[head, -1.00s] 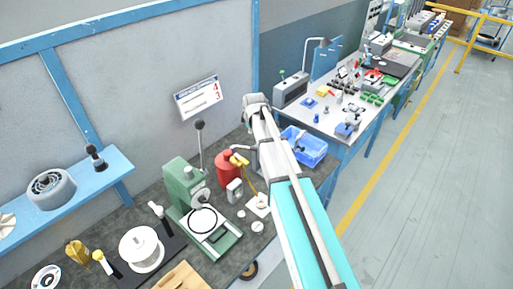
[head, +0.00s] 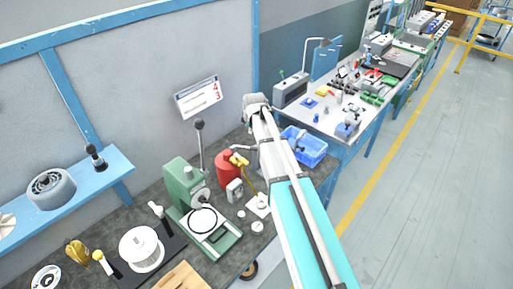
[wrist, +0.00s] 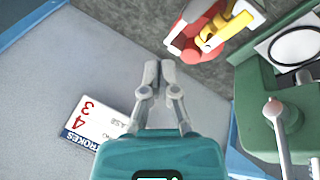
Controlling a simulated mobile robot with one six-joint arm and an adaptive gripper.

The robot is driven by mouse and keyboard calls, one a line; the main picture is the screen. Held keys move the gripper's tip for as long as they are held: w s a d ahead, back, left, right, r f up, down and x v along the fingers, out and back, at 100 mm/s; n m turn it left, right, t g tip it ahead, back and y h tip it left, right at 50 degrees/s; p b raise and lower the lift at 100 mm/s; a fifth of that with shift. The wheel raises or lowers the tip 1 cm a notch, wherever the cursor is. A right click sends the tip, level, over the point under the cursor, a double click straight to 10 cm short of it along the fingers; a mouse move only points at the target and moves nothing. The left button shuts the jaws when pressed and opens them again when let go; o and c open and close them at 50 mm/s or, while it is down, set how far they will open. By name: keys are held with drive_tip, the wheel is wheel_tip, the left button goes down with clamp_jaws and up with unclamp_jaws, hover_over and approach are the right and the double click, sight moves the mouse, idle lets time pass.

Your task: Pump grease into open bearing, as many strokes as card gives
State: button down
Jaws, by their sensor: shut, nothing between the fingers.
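A white card (head: 199,98) with a blue header hangs on the grey wall. It has two rows with red figures, 4 above 3. It also shows in the wrist view (wrist: 105,127), where the header partly reads "ROKES"; the row labels are too small to read surely. A red grease pump (head: 229,170) with a yellow handle and hose stands on the bench. It is at the top of the wrist view (wrist: 190,32). The hose runs to a small ring (head: 262,201), perhaps the bearing, on a white pad. My gripper (wrist: 159,72) is shut and empty, apart from the pump.
A green press (head: 187,187) with an upright lever stands left of the pump. A grey box (head: 234,190) stands before the pump, and a blue bin (head: 312,150) lies right of my arm. A white spool (head: 141,249) and brushes are front left.

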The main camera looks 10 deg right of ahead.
drive_tip(key=shift+r, duration=0.1)
drive_tip(key=r+p, duration=0.1)
drive_tip(key=w+r+p, duration=0.1)
drive_tip(key=a+r+p, duration=0.1)
drive_tip(key=shift+w+r, duration=0.15)
idle(0.4)
drive_tip(key=shift+f, duration=0.2)
drive_tip(key=s+f+b, duration=0.1)
drive_tip(key=f+b, duration=0.1)
drive_tip(key=s+d+f+b, duration=0.1)
drive_tip(key=f+b, duration=0.2)
drive_tip(key=s+d+f+b, duration=0.1)
drive_tip(key=f+b, duration=0.1)
drive_tip(key=shift+s+d+f+b, duration=0.1)
drive_tip(key=shift+d+f+b, duration=0.05)
drive_tip(key=shift+f+b, duration=0.15)
idle(0.4)
